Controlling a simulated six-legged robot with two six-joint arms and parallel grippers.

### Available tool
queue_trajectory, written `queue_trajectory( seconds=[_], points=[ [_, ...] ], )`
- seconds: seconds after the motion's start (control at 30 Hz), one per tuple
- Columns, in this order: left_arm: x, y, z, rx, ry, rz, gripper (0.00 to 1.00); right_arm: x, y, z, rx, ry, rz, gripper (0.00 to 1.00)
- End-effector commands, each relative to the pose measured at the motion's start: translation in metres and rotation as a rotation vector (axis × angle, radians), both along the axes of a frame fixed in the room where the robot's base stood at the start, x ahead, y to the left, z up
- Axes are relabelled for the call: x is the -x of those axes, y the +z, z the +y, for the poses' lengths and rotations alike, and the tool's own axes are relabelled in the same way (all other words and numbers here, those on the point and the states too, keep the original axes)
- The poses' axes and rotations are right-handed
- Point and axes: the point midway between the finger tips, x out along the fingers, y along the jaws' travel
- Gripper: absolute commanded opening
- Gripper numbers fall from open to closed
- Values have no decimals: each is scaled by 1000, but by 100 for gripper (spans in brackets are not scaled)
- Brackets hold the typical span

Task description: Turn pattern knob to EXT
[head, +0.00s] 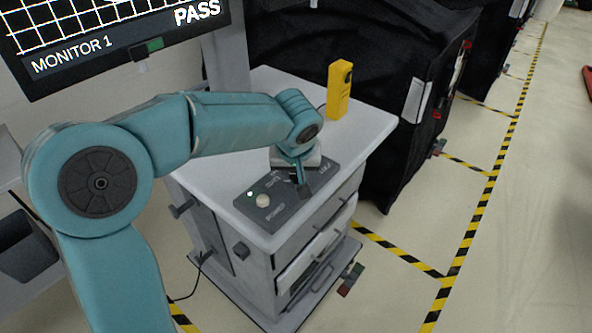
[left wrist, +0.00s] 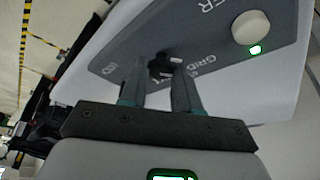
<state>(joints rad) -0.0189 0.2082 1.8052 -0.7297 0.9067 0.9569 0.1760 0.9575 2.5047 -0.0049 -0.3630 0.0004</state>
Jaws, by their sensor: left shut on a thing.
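The control panel (head: 285,207) is a dark grey plate on the cart top, with a white round power button (head: 263,200) and a lit green light (head: 250,194). My left gripper (head: 300,183) reaches down onto the panel from above. In the left wrist view the black pattern knob (left wrist: 160,66) sits between the fingertips of my left gripper (left wrist: 158,82), which is shut on it. The word GRID shows to the right of the knob. Other labels are partly covered, and I cannot tell the knob's exact setting. In the head view the gripper mostly hides the knob. My right gripper is out of view.
A yellow handheld device (head: 339,90) stands at the back of the white cart top (head: 375,125). A monitor (head: 115,45) showing a grid and PASS hangs upper left. Black covered carts (head: 385,100) stand behind.

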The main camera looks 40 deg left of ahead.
Motion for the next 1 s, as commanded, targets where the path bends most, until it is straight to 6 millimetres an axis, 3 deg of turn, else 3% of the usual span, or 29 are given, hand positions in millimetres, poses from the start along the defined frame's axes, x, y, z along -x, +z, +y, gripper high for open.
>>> queue_trajectory(
  seconds=[0.27,1.0],
  points=[
    [1,1,3,1,-228,-3,1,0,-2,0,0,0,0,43],
    [0,1,10,1,-927,-4,1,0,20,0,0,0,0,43]
  ],
)
